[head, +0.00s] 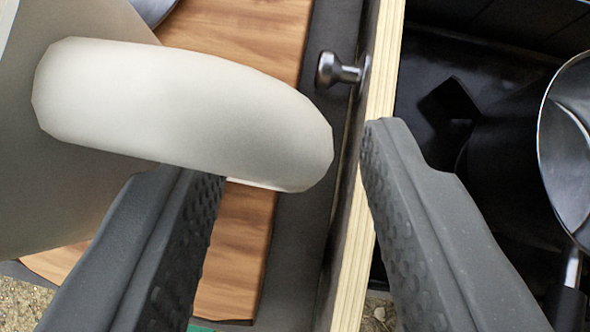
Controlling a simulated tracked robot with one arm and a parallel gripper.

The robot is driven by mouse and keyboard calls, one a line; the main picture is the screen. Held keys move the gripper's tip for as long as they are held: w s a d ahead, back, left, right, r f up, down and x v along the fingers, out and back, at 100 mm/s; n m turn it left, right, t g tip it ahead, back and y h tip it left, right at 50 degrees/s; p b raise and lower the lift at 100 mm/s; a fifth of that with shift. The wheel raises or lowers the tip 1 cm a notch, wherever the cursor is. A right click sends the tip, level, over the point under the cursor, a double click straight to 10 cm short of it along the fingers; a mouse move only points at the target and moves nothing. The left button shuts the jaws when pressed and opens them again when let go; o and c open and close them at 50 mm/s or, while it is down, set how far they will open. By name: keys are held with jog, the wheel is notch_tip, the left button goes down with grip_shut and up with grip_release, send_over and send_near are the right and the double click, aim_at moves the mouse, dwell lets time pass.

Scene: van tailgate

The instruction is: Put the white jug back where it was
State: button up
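The white jug (70,190) fills the left of the view, cut off by the frame edge. It looks tilted in the picture, and its thick handle (185,110) reaches right. My gripper (288,152) is open, with two dark grey textured fingers pointing up the picture. The handle's outer end lies across the space between the fingers. The left fingertip is hidden behind the handle, and the right fingertip is clear of it. I cannot tell whether the left finger touches the jug. Nothing is clamped.
A wooden board (240,225) lies behind the jug. A plywood panel edge (384,60) with a dark knob (335,70) runs down the middle. On the right, a dark compartment (430,85) holds a shiny round metal item (570,140), partly cut off. Gravelly ground (20,300) shows at lower left.

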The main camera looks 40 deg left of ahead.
jog(key=v, duration=1.1)
jog(key=s+a+r+m+t+h, duration=0.2)
jog(key=s+a+r+m+t, duration=0.1)
jog(key=r, duration=0.8)
jog(key=s+a+r+m+t+h, duration=0.2)
jog(key=s+a+r, duration=0.3)
jog(key=r, duration=0.7)
jog(key=s+a+r+m+t+h, duration=0.2)
jog(key=s+a+r+m+t, duration=0.2)
jog(key=r, duration=0.8)
jog(key=shift+a+r, duration=0.25)
jog(key=shift+a, duration=0.15)
jog(key=shift+s, duration=0.1)
